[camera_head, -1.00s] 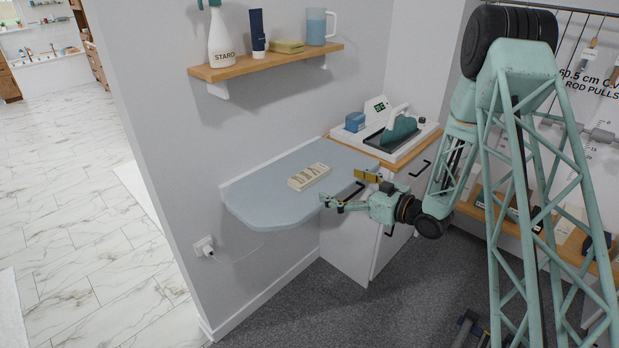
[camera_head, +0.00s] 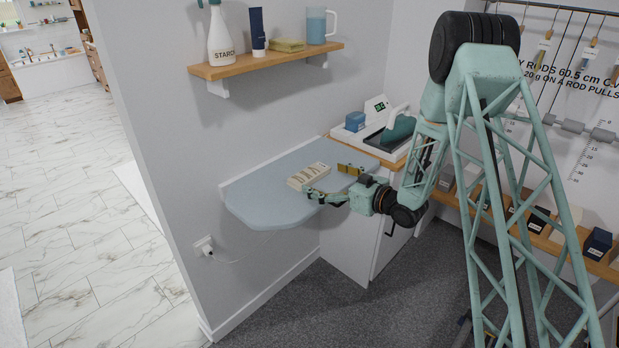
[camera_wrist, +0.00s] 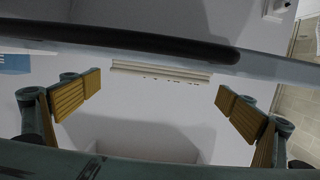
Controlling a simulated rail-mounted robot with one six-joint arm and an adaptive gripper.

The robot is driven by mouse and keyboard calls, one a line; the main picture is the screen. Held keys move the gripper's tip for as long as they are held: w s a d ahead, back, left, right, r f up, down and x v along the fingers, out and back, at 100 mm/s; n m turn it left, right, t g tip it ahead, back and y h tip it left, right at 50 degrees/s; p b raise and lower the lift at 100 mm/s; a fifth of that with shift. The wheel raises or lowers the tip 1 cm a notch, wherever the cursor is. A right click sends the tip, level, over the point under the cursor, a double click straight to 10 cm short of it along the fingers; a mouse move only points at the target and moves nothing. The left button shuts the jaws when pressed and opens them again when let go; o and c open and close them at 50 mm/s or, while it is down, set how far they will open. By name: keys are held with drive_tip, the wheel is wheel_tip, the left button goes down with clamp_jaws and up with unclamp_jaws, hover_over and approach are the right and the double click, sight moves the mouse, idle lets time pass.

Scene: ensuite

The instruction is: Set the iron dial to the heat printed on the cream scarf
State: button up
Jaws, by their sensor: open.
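A cream, flat block-like item (camera_head: 308,176) with several dark marks lies on the blue-grey board (camera_head: 262,205). I cannot tell whether it is the folded scarf, and its marks are too small to read. The teal iron (camera_head: 398,130) rests on a white-and-black station with a small green display (camera_head: 380,106). Its dial cannot be made out. My gripper (camera_head: 332,184) is open and empty at the board's front right edge, just right of the cream item. In the wrist view the open fingers (camera_wrist: 160,103) stand wide apart, with a pale strip (camera_wrist: 160,71) beyond them.
A blue box (camera_head: 355,121) stands left of the iron on the wooden-topped cabinet. A wall shelf (camera_head: 265,63) above holds a starch bottle (camera_head: 221,38), a dark tube, a folded cloth and a jug (camera_head: 316,27). A dark bar (camera_wrist: 120,38) crosses the wrist view.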

sight(308, 172)
drive_tip(key=shift+w+a, duration=0.35)
drive_tip(key=shift+a, duration=0.05)
drive_tip(key=shift+b+x, duration=0.45)
drive_tip(key=shift+x, duration=2.1)
drive_tip(key=shift+c, duration=0.5)
drive_tip(key=c, duration=0.5)
